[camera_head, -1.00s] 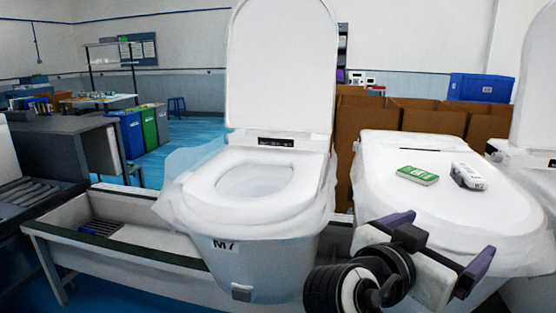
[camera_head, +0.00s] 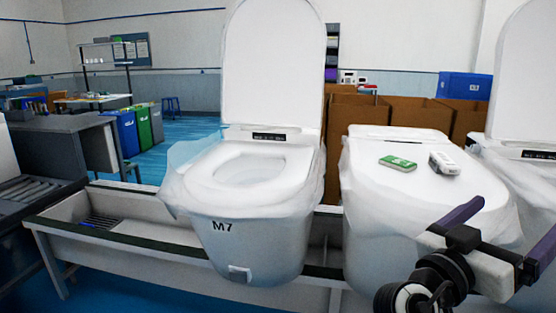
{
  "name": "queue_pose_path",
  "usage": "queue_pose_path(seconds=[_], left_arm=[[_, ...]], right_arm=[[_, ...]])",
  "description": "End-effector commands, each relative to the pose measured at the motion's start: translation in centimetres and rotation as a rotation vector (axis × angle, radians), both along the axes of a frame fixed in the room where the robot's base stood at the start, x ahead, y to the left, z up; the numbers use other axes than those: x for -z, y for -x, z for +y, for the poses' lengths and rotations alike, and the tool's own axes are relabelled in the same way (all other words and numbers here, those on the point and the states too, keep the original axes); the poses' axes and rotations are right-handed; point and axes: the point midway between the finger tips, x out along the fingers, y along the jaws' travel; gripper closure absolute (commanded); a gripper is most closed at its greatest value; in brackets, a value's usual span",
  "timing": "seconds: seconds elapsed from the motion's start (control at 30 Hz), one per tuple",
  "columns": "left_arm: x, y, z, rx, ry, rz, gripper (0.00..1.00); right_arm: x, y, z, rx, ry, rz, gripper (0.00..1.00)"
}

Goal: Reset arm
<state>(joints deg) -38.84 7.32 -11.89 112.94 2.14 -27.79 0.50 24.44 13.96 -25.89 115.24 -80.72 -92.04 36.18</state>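My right gripper (camera_head: 516,218) is at the lower right, in front of the closed toilet (camera_head: 385,215). Its two purple fingers are spread wide apart with nothing visible between them. My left gripper is not in view. A white toilet marked M7 (camera_head: 255,215) stands in the middle with its lid raised and clear plastic wrap around its bowl. A green-and-white box (camera_head: 397,163) and a white handheld item, perhaps a remote (camera_head: 444,163), lie on the closed toilet's lid.
The toilets stand along a line with a grey frame (camera_head: 140,245). Another toilet (camera_head: 520,160) with a raised lid is at the right edge. Cardboard boxes (camera_head: 400,112) and a blue crate (camera_head: 464,86) are behind. Blue floor shows at the lower left.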

Motion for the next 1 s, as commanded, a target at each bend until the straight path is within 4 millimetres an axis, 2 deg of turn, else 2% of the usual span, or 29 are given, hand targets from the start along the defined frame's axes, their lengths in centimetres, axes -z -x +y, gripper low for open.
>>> queue_pose_path(seconds=[0.03,0.1,0.37,0.57,0.67,0.77,0.87,0.9,0.97,1.0], left_arm=[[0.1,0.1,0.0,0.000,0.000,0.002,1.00],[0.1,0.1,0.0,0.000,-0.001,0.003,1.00],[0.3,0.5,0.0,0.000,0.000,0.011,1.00],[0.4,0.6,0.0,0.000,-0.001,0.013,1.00],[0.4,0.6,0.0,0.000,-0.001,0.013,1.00],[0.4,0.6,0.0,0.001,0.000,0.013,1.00],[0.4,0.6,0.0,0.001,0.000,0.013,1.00],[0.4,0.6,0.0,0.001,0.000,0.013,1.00],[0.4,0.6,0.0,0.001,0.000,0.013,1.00],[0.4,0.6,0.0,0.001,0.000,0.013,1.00]], right_arm=[[-0.8,0.4,-1.3,0.026,0.058,0.000,0.08],[-1.8,0.8,-2.8,0.056,0.123,-0.001,0.08],[-5.6,2.5,-6.8,0.152,0.335,0.000,0.08],[2.0,-1.4,-6.5,-0.015,0.322,0.276,0.08],[6.4,-2.9,-6.2,-0.109,0.310,0.415,0.08],[11.9,-3.9,-5.5,-0.224,0.290,0.563,0.08],[18.6,-3.9,-4.3,-0.365,0.254,0.726,0.08],[21.6,-3.6,-3.7,-0.428,0.234,0.792,0.08],[26.0,-2.6,-2.6,-0.527,0.198,0.883,0.08],[28.9,-1.7,-1.8,-0.594,0.171,0.938,0.08]])
